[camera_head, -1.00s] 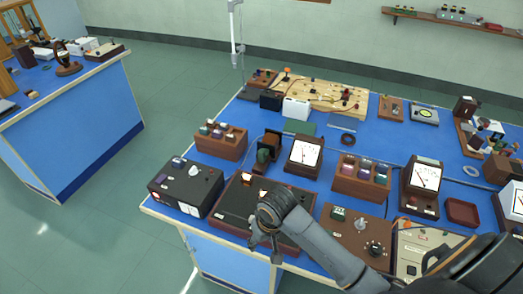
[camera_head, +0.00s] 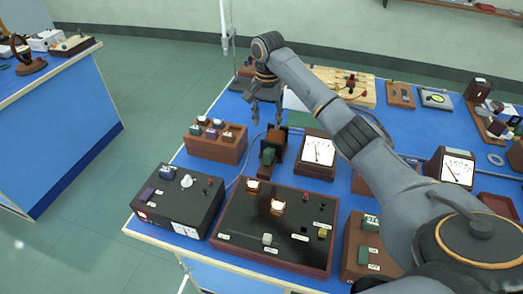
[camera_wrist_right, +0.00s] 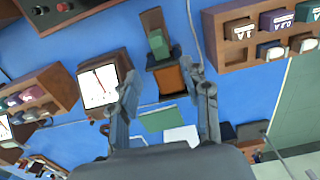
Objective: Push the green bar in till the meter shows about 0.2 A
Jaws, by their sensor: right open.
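The green bar (camera_head: 268,156) stands at the near side of a small brown wooden stand with an orange-brown block (camera_head: 274,140). In the right wrist view the green bar (camera_wrist_right: 158,43) sits in the wooden holder beside the orange block (camera_wrist_right: 170,80). The dial meter (camera_head: 318,151) is just right of the stand; its needle is visible but its reading is too small to tell. My right gripper (camera_head: 267,113) is open and empty, pointing down, behind and above the stand, apart from the bar. My left gripper is not in view.
A wooden rack of labelled blocks (camera_head: 215,144) is left of the stand. A black box with lit windows (camera_head: 275,228) and a black box with a knob (camera_head: 178,200) are in front. My right arm crosses over the right side of the bench.

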